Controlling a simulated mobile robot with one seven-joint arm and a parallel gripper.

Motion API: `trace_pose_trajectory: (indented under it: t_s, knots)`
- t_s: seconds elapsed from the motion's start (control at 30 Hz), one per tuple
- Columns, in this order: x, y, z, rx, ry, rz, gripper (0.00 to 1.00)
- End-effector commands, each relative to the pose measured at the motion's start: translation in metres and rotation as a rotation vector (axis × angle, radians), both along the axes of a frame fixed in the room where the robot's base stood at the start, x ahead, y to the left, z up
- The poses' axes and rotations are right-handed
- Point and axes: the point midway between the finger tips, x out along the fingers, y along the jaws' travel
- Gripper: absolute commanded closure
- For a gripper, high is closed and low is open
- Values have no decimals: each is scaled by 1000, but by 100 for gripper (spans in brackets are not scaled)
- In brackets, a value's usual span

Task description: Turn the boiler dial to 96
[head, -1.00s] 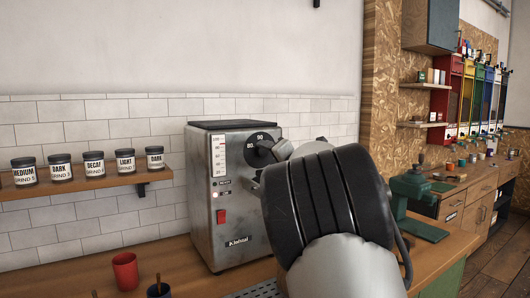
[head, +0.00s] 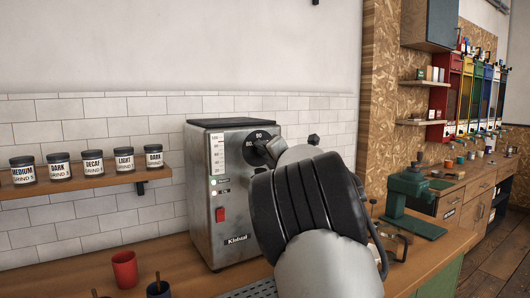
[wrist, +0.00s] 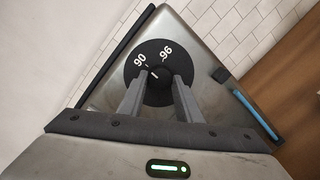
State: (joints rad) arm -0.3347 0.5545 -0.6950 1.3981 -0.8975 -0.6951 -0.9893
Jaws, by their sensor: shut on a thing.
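The boiler (head: 240,195) is a brushed steel box on the counter, with a scale, a red switch and a lit green lamp on its front. Its black round dial (head: 256,145) sits at the upper right of that front, partly hidden by my arm. The wrist view shows the dial (wrist: 145,58) close up, with 90 at left and 96 at right. My gripper (wrist: 157,84) is shut on the dial's knob, one finger on either side.
Several labelled jars (head: 94,164) line a wall shelf. A green press-like device (head: 408,200) stands right of my arm.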

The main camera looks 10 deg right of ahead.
Motion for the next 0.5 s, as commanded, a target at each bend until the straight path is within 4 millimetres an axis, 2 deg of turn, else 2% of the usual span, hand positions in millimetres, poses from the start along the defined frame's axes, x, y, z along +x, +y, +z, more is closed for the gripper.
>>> trace_pose_trajectory:
  t_s: [0.27, 0.5]
  knots:
    - [0, -1, 5, 93, 38, -1, 91]
    - [0, -2, 7, 271, 113, -1, 91]
